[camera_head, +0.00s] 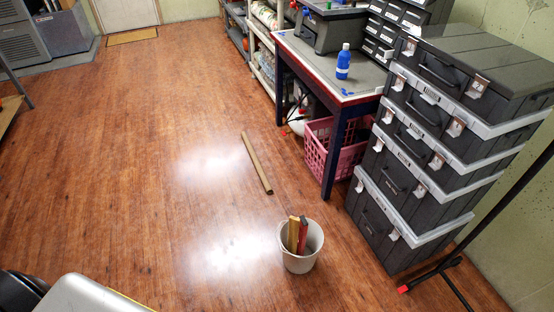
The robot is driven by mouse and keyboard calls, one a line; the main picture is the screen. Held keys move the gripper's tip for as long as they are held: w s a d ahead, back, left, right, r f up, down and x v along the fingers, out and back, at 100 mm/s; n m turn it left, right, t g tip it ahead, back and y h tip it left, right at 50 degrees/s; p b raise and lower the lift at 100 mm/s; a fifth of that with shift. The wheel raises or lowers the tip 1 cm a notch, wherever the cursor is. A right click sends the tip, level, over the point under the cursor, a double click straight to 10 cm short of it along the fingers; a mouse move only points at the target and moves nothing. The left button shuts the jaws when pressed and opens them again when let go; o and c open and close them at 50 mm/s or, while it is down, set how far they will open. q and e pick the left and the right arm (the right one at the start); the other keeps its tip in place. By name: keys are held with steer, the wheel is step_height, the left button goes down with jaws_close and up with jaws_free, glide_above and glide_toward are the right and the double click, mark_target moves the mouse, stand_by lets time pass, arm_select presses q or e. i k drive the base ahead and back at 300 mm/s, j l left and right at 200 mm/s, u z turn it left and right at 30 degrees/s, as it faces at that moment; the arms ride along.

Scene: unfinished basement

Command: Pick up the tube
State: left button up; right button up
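A long, thin brown tube (257,163) lies on the wooden floor near the middle of the head view. It slants from upper left to lower right, and nothing touches it. Its lower end points toward a white bucket. Neither of my grippers shows in this view, so I cannot see their state or where they are relative to the tube.
The white bucket (298,262) holds a yellow and a red item. A workbench (318,70) with a blue bottle (343,62) stands behind, a pink basket (318,150) under it. Stacked dark toolboxes (430,190) stand at right. Floor left of the tube is clear.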

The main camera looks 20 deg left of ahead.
mark_target(265, 184)
steer(key=i+j+z, duration=0.5)
steer(key=j, duration=0.15)
steer(key=j+z, duration=0.25)
steer(key=i+j, duration=0.05)
steer(key=j, duration=0.05)
